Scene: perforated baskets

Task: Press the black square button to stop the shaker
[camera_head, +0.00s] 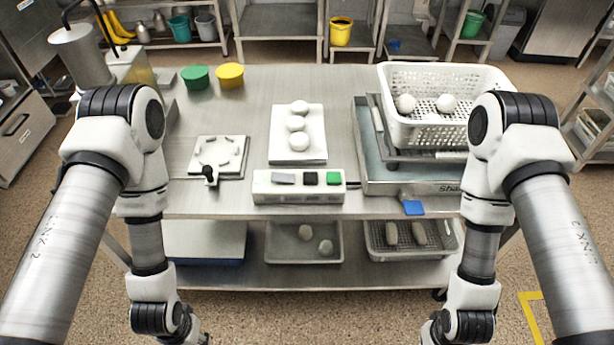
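A white control box (262,189) lies near the front edge of the steel table. On its face are a grey piece (284,178) at the left, a black square button (310,178) in the middle and a green square button (333,178) at the right. The shaker (375,180) stands right of the box, with a white perforated basket (483,80) on top holding white round pieces. My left arm hangs at the left and my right arm at the right, both in front of the table.
A white board with several white balls (298,124) lies behind the control box. A white plate with a black-knobbed handle (209,174) lies at the left. Green (196,76) and yellow (230,75) round items stand behind. A blue piece (413,208) is at the front edge. The lower shelf holds trays.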

